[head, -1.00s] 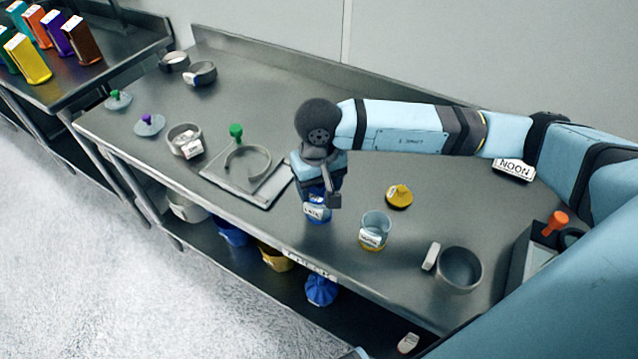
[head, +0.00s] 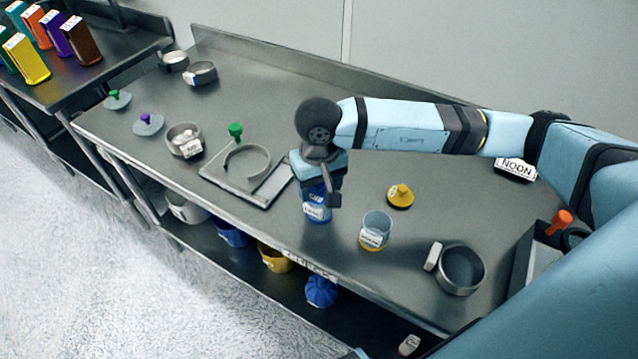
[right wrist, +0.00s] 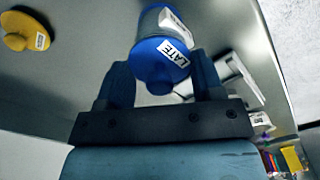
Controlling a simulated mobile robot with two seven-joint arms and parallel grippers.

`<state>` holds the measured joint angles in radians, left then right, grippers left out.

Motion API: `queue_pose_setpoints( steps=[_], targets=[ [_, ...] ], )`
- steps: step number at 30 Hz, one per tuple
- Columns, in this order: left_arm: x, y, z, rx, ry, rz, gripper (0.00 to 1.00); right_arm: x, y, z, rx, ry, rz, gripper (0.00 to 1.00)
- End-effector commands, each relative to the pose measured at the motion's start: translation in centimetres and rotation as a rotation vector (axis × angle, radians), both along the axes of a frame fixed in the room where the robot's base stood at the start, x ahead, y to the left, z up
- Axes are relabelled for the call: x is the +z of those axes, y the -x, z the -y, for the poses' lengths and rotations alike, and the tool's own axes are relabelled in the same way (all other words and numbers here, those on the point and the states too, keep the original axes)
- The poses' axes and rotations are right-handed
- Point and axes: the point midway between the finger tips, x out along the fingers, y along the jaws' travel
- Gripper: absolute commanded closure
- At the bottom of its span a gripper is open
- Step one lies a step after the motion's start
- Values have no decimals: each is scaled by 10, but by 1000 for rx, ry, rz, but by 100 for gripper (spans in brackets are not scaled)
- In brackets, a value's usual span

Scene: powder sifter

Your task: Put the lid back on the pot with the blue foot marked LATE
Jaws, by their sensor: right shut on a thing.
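The pot with the blue foot (head: 317,214) stands upright near the table's front edge, with a white label on its side. My right gripper (head: 321,196) is directly above it, pointing down. In the right wrist view, the blue lid (right wrist: 150,68) with a tag reading LATE (right wrist: 173,52) is between the fingers of my right gripper (right wrist: 162,85), which is shut on it. The lid overlaps the pot's mouth; whether it is fully seated I cannot tell. My left gripper is not in view.
A clear pot with a yellow foot (head: 375,232) and a yellow lid (head: 400,195) stand close to the right. A grey bowl (head: 461,270) is farther right. A tray-like stand with a ring (head: 235,185) is to the left. The table's back middle is clear.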

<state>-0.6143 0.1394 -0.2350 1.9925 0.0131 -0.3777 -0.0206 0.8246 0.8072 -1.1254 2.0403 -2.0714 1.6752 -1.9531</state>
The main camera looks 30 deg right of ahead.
Motion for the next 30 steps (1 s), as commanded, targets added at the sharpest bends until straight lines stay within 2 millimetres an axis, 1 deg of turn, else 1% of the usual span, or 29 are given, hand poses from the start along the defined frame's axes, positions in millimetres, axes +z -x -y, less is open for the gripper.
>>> queue_pose_setpoints(
  steps=[10, 24, 30],
  targets=[
    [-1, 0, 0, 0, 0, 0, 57, -1, 0, 0, 0, 0, 0, 61],
    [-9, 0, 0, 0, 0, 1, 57, -1, 0, 0, 0, 0, 0, 61],
    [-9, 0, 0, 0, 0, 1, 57, -1, 0, 0, 0, 0, 0, 61]
  ],
)
